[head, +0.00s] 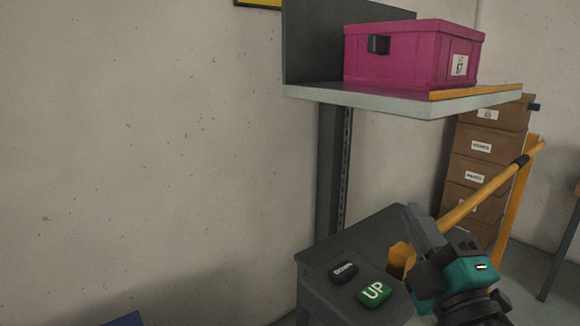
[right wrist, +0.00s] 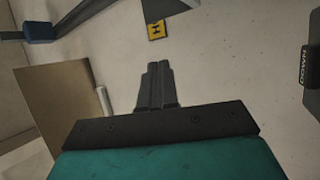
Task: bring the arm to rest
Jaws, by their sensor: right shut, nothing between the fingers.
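My right gripper (head: 412,213) comes in from the lower right in the head view, a teal and dark grey body with its fingers pointing up and left. It is above the right side of a dark grey stand. In the right wrist view the two fingers (right wrist: 157,85) are together, with nothing between them. It touches no object that I can make out. My left gripper is in neither view.
The stand has a black DOWN button (head: 343,271) and a green UP button (head: 375,292). A magenta box (head: 400,55) sits on the shelf (head: 400,101) above. A yellow bar (head: 485,192) and stacked cardboard boxes (head: 483,147) are at the right. Bare wall fills the left.

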